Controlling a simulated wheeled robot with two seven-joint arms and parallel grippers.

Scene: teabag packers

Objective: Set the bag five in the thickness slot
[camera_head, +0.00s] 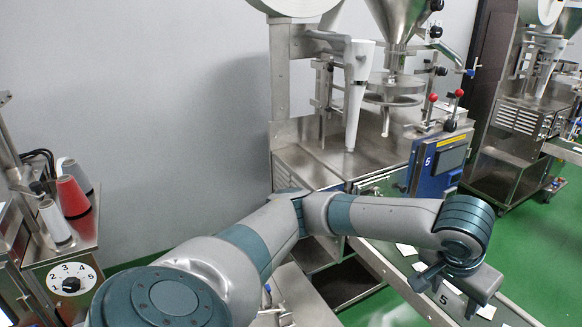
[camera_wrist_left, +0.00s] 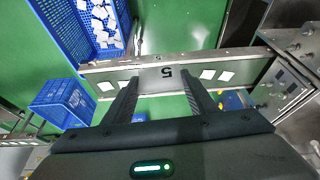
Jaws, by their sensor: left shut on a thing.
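The thickness slot cannot be made out in either view. My right gripper is out of view.
The packing machine (camera_head: 437,160) with a blue panel stands behind my left arm. A numbered dial (camera_head: 70,280) and thread cones (camera_head: 72,197) are at the far left. Blue crates (camera_wrist_left: 62,102) stand on the green floor left of the conveyor. Open floor (camera_head: 530,235) shows at right.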

